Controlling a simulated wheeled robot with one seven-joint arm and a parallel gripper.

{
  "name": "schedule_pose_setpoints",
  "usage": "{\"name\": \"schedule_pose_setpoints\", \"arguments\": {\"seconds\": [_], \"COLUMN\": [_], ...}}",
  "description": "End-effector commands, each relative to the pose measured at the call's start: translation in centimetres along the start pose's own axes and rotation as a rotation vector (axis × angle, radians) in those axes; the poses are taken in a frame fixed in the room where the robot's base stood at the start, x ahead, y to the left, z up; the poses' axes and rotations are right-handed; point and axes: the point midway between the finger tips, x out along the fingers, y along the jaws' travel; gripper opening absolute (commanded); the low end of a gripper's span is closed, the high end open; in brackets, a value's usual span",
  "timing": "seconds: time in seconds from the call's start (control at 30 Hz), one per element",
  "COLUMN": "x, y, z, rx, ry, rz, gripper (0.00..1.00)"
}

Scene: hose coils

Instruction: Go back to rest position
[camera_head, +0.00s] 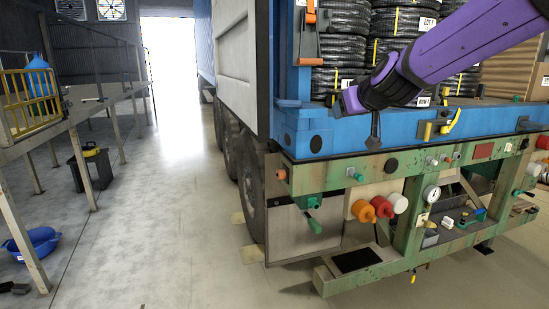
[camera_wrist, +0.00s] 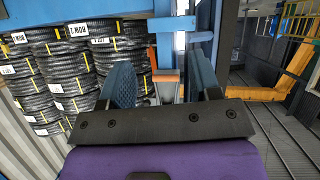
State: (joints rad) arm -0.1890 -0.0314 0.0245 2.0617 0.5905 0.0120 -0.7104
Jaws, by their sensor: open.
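My purple arm reaches in from the upper right in the head view. Stacked black hose coils (camera_head: 342,50) with white labels and yellow bands stand in the truck bed behind my arm. They also fill the left of the wrist view (camera_wrist: 55,75). My arm hides part of the stacks.
A green frame (camera_head: 400,262) with valves, colored caps and a gauge (camera_head: 431,193) juts out below the bed. An orange-handled latch (camera_head: 308,18) hangs on the blue post. Metal platforms, a black bin (camera_head: 98,170) and a blue basin (camera_head: 36,240) are at left. The floor between is clear.

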Motion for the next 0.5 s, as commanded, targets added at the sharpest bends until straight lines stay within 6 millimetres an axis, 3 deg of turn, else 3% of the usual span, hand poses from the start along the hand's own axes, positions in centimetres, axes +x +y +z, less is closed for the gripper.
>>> {"name": "schedule_pose_setpoints", "arguments": {"seconds": [0.03, 0.27, 0.5], "x": [-2.2, -10.9, -19.6], "y": [0.2, 0.5, 0.8], "z": [0.6, 5.5, 12.5], "rx": [0.011, 0.069, 0.141], "ry": [-0.02, -0.172, -0.363], "rz": [-0.015, -0.066, -0.044], "gripper": [0.57, 0.57, 0.57]}}
